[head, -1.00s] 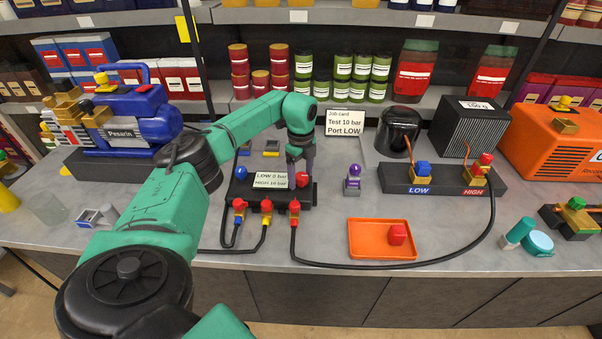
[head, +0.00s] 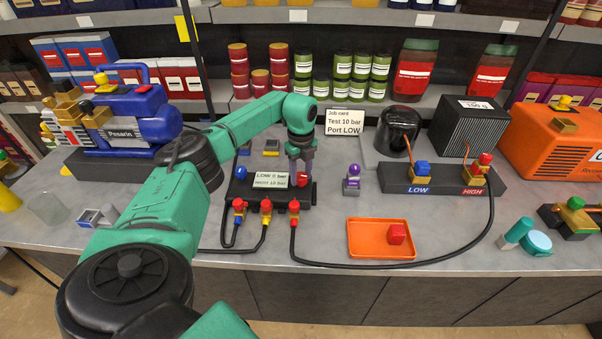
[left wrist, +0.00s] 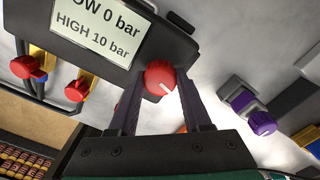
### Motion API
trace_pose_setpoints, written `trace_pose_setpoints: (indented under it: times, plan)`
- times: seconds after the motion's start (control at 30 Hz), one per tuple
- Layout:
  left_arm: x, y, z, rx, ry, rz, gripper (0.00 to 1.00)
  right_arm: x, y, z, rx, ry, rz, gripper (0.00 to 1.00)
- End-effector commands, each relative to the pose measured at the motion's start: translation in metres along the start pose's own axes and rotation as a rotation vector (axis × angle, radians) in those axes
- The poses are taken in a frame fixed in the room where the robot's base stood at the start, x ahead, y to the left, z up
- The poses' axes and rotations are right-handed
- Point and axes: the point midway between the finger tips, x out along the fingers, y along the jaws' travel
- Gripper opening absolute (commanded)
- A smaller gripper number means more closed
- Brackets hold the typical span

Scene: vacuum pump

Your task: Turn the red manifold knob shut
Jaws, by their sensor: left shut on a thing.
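The red manifold knob (head: 302,179) sits at the right end of the black manifold (head: 240,192), next to its display reading LOW 0 bar and HIGH 10 bar. A blue knob (head: 241,172) is at the manifold's left end. My right gripper is not in view.
Red-capped hose fittings (head: 266,205) line the manifold's front, with black hoses leaving them. A purple-topped fitting (head: 353,172) stands to the right. An orange tray (head: 365,250) holds a red cap. A job card (head: 344,122) reads Test 10 bar, Port LOW. LOW and HIGH ports (head: 440,190) stand further right.

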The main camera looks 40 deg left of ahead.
Motion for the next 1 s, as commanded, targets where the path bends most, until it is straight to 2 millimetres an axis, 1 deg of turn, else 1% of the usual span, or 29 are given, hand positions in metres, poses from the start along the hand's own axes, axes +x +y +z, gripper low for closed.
trace_pose_setpoints:
  times: [0.03,0.33,1.0]
  plan:
    - [-0.0025,-0.0006,0.0003,0.038,0.0,-0.003,0.0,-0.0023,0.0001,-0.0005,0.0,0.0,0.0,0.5]
    - [-0.0022,-0.0007,0.0001,0.322,0.0,-0.003,0.0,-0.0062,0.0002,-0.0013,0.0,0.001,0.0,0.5]
    - [-0.0011,-0.0009,-0.0004,0.955,0.0,-0.003,0.0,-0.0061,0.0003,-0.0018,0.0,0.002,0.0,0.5]
